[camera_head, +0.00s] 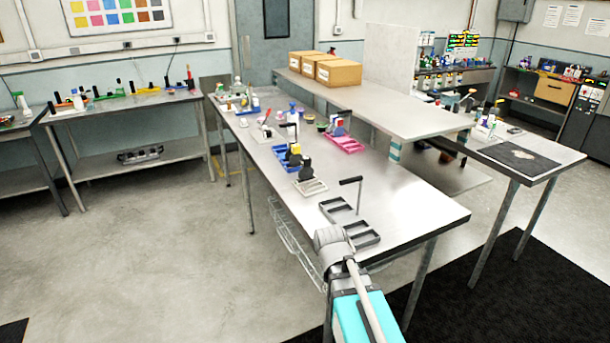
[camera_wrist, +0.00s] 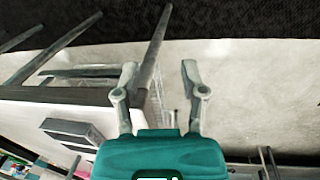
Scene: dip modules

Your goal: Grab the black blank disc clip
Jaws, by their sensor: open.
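I cannot tell for certain which item is the black blank disc clip. A black rounded piece (camera_head: 305,169) stands at a cream tray (camera_head: 311,187) on the long metal table, and it is the likeliest match. A black T-shaped handle (camera_head: 351,181) rises by the dark grey tray (camera_head: 352,221) closer to me. My gripper (camera_wrist: 160,82) shows in the wrist view with its two fingers apart and nothing between them. It hangs beside the table's edge, over floor and table legs. In the head view my arm reaches the near end of the table; the fingertips are not clear there.
The metal table (camera_head: 405,208) has a clear right side. Behind the cream tray are a blue tray (camera_head: 283,152) with black and yellow pieces and a pink tray (camera_head: 347,145). A raised shelf (camera_head: 400,110) with cardboard boxes (camera_head: 338,72) runs along the far side.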

